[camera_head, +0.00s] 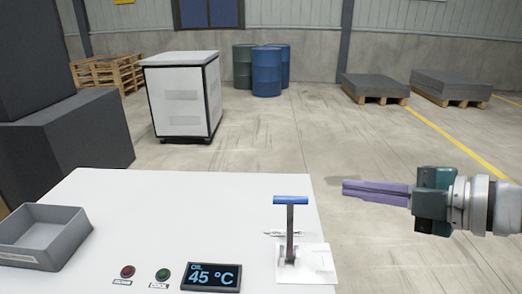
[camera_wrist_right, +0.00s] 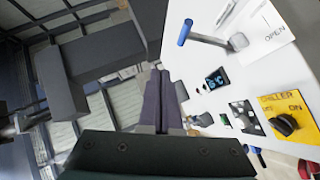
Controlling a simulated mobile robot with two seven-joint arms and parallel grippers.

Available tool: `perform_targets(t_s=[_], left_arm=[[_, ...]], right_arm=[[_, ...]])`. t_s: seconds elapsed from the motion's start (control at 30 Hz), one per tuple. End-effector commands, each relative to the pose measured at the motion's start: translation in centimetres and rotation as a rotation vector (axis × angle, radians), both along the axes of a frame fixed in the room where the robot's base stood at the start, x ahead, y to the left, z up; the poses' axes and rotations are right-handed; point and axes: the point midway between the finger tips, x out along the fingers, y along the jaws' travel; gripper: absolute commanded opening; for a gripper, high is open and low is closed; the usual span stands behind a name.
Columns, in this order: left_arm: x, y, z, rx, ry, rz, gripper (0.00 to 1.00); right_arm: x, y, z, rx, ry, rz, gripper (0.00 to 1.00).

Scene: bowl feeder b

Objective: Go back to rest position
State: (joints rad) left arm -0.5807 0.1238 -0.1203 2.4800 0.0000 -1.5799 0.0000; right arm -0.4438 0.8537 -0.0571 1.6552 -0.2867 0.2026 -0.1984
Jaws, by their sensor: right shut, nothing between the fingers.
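My right gripper (camera_head: 346,188) reaches in from the right edge in the head view. Its purple fingers are shut with nothing between them, and they point left. It is in the air beyond the white table's right edge, apart from the lever (camera_head: 290,225). The lever has a blue T-handle and stands upright on a white plate. In the right wrist view the shut fingers (camera_wrist_right: 158,78) point up the picture, and the lever's blue handle (camera_wrist_right: 185,32) is to their right, not touching. My left gripper is not in view.
The white table (camera_head: 190,215) holds a grey tray (camera_head: 62,250), a red button (camera_head: 127,271), a green button (camera_head: 163,274) and a display (camera_head: 211,277) reading 45 °C. A yellow chiller panel (camera_wrist_right: 290,112) with a black knob shows in the wrist view. The floor behind my right gripper is clear.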

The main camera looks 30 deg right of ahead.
Motion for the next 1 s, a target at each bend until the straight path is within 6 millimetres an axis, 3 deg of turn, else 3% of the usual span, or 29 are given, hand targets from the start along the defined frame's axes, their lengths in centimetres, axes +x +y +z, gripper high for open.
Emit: perform_targets(t_s=[0.6,0.77,0.87,1.0], left_arm=[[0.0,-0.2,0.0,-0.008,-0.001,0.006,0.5],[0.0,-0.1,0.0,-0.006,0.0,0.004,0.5],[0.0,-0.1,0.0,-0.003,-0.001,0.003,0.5],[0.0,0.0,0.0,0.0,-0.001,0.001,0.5]], right_arm=[[-0.1,0.3,-0.3,0.025,0.015,-0.041,0.0],[-0.8,1.8,-1.8,0.158,0.117,-0.265,0.0],[-2.6,3.4,-3.1,0.286,0.249,-0.469,0.0],[-6.6,6.3,-4.6,0.449,0.479,-0.717,0.0]])
